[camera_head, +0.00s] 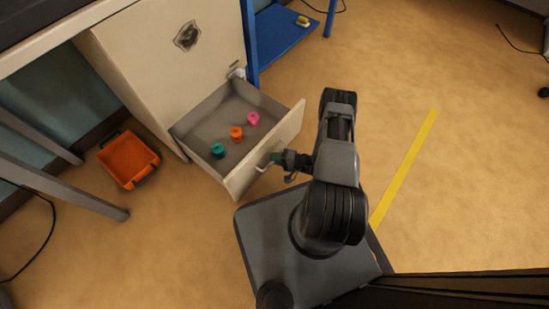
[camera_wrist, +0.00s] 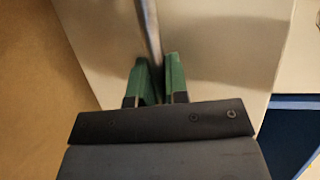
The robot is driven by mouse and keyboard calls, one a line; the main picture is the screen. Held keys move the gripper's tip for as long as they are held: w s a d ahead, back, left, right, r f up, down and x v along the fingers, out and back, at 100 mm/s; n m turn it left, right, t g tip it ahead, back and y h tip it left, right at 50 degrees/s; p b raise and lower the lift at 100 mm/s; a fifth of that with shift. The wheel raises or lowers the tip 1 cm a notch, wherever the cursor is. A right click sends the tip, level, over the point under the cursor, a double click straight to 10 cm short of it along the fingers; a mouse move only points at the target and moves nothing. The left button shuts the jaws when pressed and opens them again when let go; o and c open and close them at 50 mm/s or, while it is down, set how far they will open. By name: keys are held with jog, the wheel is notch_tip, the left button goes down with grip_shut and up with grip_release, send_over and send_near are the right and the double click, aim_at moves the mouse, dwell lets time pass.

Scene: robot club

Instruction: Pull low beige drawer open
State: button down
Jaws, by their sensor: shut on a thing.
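The low beige drawer (camera_head: 265,151) stands pulled out of the beige cabinet (camera_head: 165,62), and its grey inside is visible. Its front also fills much of the wrist view (camera_wrist: 220,60). A bar handle (camera_head: 263,167) is on the drawer front; it also shows in the wrist view (camera_wrist: 149,28). My gripper (camera_head: 277,159) is at the handle. In the wrist view its green fingers (camera_wrist: 156,80) are shut on the handle bar, one on each side. Teal (camera_head: 218,151), orange (camera_head: 236,134) and pink (camera_head: 253,119) small objects lie in the drawer.
An orange bin (camera_head: 129,159) stands on the floor left of the cabinet, near grey table legs (camera_head: 75,190). A blue shelf (camera_head: 283,32) stands behind the cabinet. A yellow floor line (camera_head: 405,168) runs at the right, where the floor is mostly clear.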

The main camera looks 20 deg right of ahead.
jog(key=shift+w+d, duration=0.15)
jog(key=shift+w, duration=0.05)
jog(key=c, duration=1.4)
grip_release()
jog(key=shift+o, duration=1.3)
jog(key=shift+s, duration=0.1)
